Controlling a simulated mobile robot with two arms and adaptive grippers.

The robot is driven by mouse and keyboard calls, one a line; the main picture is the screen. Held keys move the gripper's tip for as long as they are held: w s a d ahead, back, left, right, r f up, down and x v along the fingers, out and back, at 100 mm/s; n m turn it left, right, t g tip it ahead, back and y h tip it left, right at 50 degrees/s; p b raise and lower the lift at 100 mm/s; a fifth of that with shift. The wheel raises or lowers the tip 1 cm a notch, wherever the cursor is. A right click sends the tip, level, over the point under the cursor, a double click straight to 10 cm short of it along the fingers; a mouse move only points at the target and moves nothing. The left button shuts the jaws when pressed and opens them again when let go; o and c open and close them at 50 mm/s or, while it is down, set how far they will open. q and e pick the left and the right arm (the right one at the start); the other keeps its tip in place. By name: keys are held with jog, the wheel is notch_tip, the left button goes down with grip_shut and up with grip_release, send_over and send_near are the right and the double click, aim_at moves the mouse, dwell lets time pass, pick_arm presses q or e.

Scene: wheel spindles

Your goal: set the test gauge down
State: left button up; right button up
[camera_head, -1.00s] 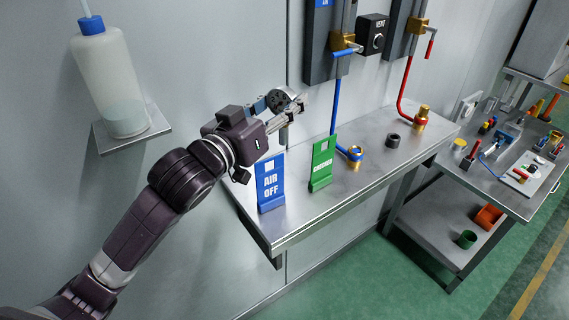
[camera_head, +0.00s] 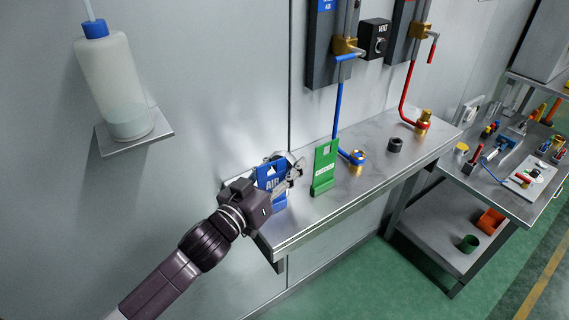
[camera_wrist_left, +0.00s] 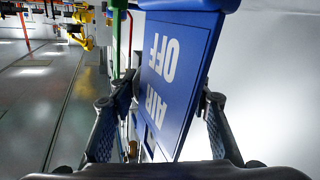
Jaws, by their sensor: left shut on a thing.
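My left gripper (camera_head: 292,172) is low over the left end of the steel bench (camera_head: 330,206), right at the blue AIR OFF sign (camera_head: 266,178). My right gripper is not in view.
A green sign (camera_head: 324,168) stands just right of the gripper. A brass fitting with blue hose (camera_head: 357,157), a dark ring (camera_head: 395,145) and a red-hose fitting (camera_head: 424,120) are further right. A bottle (camera_head: 112,80) sits on a wall shelf.

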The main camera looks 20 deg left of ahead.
pick_arm(q)
jog(key=shift+f, duration=0.15)
jog(key=o, duration=1)
jog(key=shift+o, duration=1.4)
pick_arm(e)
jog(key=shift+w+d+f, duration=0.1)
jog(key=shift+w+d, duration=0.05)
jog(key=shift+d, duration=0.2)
